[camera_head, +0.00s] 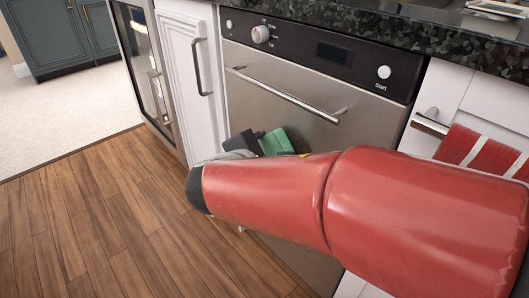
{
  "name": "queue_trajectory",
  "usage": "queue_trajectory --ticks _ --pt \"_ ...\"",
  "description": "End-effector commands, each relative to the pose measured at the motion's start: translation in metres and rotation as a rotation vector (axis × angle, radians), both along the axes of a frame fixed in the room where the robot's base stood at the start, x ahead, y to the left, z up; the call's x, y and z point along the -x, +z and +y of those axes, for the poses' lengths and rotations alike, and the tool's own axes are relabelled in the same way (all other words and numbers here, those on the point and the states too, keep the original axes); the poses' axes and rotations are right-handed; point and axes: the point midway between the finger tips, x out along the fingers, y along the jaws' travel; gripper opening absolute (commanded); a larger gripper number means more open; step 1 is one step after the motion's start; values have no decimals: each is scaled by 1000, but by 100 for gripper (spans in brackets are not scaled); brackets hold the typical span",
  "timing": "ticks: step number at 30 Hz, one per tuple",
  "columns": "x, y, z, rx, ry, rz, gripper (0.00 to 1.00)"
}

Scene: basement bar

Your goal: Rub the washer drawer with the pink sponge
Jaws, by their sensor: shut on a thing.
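The washer drawer (275,105) is a brushed-steel front with a long bar handle (285,95), under a black control panel. It is closed. My gripper (268,143) is in front of the drawer's lower middle, below the handle, mostly hidden behind my red arm. It is shut on a small green block (278,141) with a darker side. No pink shows on it, so I cannot tell whether it is the pink sponge. I cannot tell whether the block touches the steel.
A knob (260,34) and a start button (384,72) sit on the panel under a dark stone counter (440,35). A white cabinet (195,70) is on the left; a red striped towel (485,150) hangs on the right. Wooden floor (90,220) is clear at left.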

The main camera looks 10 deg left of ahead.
Motion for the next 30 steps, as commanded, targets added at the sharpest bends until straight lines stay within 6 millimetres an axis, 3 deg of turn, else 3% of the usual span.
queue_trajectory --ticks 21,30 --pt "-11 0 -10 -1 -2 0 39" --pt "0 0 -22 -1 -2 -2 39"
